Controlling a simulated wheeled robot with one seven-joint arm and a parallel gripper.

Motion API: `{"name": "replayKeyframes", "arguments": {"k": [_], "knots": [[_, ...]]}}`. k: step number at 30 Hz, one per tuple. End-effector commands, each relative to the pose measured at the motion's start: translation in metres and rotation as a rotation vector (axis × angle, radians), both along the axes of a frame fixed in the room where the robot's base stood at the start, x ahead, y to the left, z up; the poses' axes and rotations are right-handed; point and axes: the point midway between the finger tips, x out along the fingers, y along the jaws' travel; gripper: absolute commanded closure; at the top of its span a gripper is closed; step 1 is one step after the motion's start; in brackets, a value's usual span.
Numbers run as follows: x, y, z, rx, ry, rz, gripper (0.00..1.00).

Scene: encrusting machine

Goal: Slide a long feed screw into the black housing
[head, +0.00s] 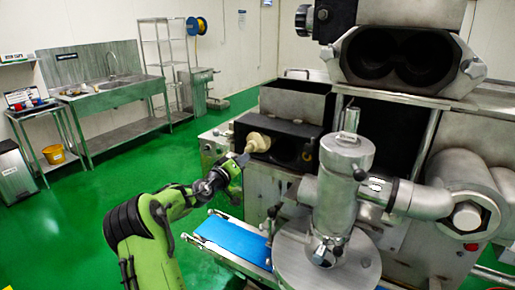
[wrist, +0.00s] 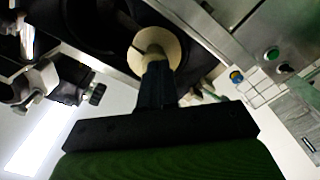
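The black housing (head: 290,130) sits on the front of the machine, with round dark openings in its face; it also shows in the wrist view as a dark round opening (wrist: 95,25). The feed screw shows as a cream end disc with a stub (head: 258,142), at the housing's left opening; in the wrist view the disc (wrist: 170,48) faces me. Its long shaft is hidden, so I cannot tell how deep it sits. My gripper (head: 243,159) is at the stub, and in the wrist view its dark fingers (wrist: 156,72) are closed around it.
A blue conveyor belt (head: 232,243) lies below, and a steel cylinder column (head: 345,180) stands to the right of the housing. An open hopper (head: 297,102) sits above the housing. The green floor at left is free, with a sink bench (head: 110,85) behind.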

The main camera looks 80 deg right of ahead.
Motion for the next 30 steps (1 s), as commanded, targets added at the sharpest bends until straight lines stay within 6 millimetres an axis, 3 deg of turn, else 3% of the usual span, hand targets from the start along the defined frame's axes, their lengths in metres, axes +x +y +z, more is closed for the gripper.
{"name": "replayKeyframes", "arguments": {"k": [30], "knots": [[-0.029, -0.066, 0.001, 0.0, 0.002, -0.002, 1.0]]}}
